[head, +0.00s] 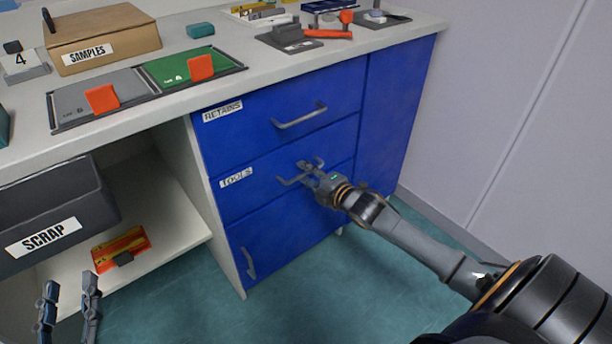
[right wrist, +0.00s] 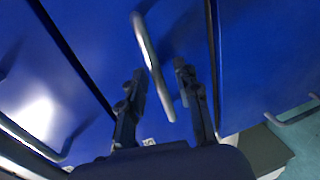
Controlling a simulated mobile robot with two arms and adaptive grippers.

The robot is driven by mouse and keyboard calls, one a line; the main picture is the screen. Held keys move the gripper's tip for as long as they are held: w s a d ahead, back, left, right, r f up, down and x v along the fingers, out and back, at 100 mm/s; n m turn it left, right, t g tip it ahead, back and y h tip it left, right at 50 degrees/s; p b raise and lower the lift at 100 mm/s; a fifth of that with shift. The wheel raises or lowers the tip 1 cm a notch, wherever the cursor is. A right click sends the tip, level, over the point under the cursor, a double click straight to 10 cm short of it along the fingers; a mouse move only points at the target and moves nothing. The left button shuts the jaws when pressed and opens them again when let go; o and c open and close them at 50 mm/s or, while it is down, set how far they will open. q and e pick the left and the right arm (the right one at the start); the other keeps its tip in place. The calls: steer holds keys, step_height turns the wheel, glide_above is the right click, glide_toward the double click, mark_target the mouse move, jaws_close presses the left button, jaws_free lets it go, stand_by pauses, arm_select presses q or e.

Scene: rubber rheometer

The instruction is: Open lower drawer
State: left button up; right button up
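The lower drawer, labelled TOOLS (head: 236,178), is the second blue front of the cabinet, under the RETAINS drawer (head: 240,122). It looks shut. My right gripper (head: 302,174) is in front of it and largely covers its handle in the head view. In the right wrist view the grey bar handle (right wrist: 152,58) runs between the two spread fingers of my right gripper (right wrist: 160,70). I see gaps on both sides of the bar, with no clear contact. My left gripper (head: 68,298) is open and empty at the bottom left, apart from the cabinet.
A blue door (head: 275,245) with an upright handle (head: 249,262) is below the TOOLS drawer. Open green floor (head: 330,290) lies in front. A wall (head: 500,110) is at right.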

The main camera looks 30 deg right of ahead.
arm_select(q)
steer(key=shift+r, duration=0.4)
arm_select(e)
steer(key=shift+w, duration=0.3)
steer(key=shift+c, duration=0.4)
jaws_close()
